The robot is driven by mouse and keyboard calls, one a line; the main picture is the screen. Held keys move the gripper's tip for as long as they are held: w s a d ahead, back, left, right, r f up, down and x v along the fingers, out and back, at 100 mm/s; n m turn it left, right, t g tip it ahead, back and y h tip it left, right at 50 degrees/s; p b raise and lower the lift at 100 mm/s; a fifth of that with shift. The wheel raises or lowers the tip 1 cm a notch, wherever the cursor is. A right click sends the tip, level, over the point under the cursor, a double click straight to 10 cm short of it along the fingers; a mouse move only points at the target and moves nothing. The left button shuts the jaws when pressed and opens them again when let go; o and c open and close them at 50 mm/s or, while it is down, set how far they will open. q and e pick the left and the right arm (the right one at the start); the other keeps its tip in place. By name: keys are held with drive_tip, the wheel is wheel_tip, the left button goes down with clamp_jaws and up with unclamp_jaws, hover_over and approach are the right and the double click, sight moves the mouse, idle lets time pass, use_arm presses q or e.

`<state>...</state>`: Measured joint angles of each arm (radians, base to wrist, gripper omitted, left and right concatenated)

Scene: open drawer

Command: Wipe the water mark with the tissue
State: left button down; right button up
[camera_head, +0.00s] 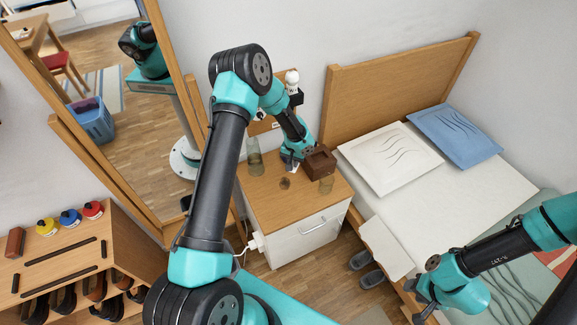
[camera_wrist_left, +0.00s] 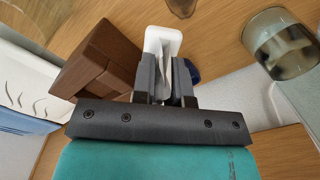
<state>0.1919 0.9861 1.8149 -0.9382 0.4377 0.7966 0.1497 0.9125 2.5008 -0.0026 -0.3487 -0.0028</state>
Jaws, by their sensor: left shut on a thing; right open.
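The wooden nightstand (camera_head: 262,200) has a small dark water mark (camera_head: 285,183) on its top. The mark also shows at the top edge of the left wrist view (camera_wrist_left: 182,7). My left gripper (camera_head: 288,165) is low over the nightstand, just behind the mark. In the left wrist view it is shut on a white tissue (camera_wrist_left: 162,40), which sticks out past the fingertips. I cannot tell whether the tissue touches the wood. A brown tissue box (camera_head: 320,162) stands close beside this gripper. My right gripper (camera_head: 420,304) is open near the bed's front edge, away from the nightstand.
A white lamp (camera_head: 292,80) is behind my left arm. The bed (camera_head: 440,205) is to the right, a mirror (camera_head: 130,110) to the left.

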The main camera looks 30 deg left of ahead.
use_arm(q)
drive_tip(key=shift+w+a+f+n, duration=0.1)
drive_tip(key=shift+a+f+n, duration=0.05)
drive_tip(key=shift+a+n, duration=0.25)
